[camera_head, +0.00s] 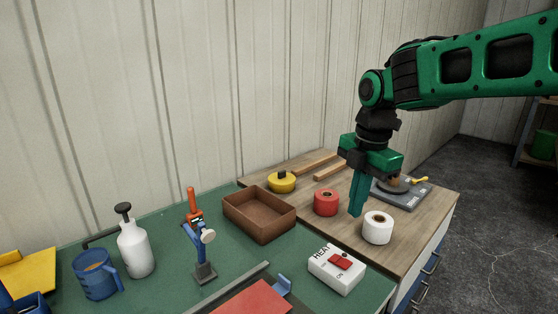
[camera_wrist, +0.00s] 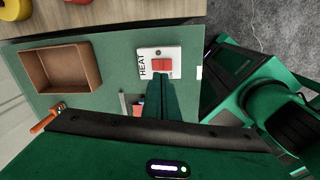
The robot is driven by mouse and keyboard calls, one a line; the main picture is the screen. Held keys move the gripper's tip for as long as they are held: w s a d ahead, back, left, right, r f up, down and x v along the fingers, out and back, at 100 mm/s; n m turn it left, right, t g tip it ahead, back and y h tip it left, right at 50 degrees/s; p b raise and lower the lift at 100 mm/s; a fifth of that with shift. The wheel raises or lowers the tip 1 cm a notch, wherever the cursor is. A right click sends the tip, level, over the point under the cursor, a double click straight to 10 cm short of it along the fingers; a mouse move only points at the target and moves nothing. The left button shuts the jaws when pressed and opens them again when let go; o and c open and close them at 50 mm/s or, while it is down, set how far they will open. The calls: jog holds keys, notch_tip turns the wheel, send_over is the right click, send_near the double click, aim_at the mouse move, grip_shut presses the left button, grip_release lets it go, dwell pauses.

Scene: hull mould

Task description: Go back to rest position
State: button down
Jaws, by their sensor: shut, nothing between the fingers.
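My gripper (camera_head: 357,212) hangs pointing down above the wooden-topped cabinet in the head view, between a red roll (camera_head: 326,202) and a white roll (camera_head: 378,228). Its green fingers are together with nothing between them. In the wrist view the shut fingers (camera_wrist: 165,82) show just below a white heat switch box (camera_wrist: 160,62) with a red rocker. The same heat box (camera_head: 337,268) stands on the green bench in the head view. My arm reaches in from the upper right.
A brown tray (camera_head: 236,214) sits open on the green bench (camera_head: 165,287). A yellow-lidded pot (camera_head: 282,182) and a grey scale (camera_head: 412,196) stand on the wooden top.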

jog(key=s+d+f+m, duration=0.5)
jog(key=s+d+m, duration=0.4)
jog(key=s+m, duration=0.3)
jog(key=s+d+f+m, duration=0.5)
jog(key=s+d+m, duration=0.5)
jog(key=m, duration=0.7)
jog(key=s, duration=0.3)
jog(key=shift+d+m+g, duration=0.3)
jog(key=shift+m+g, duration=0.1)
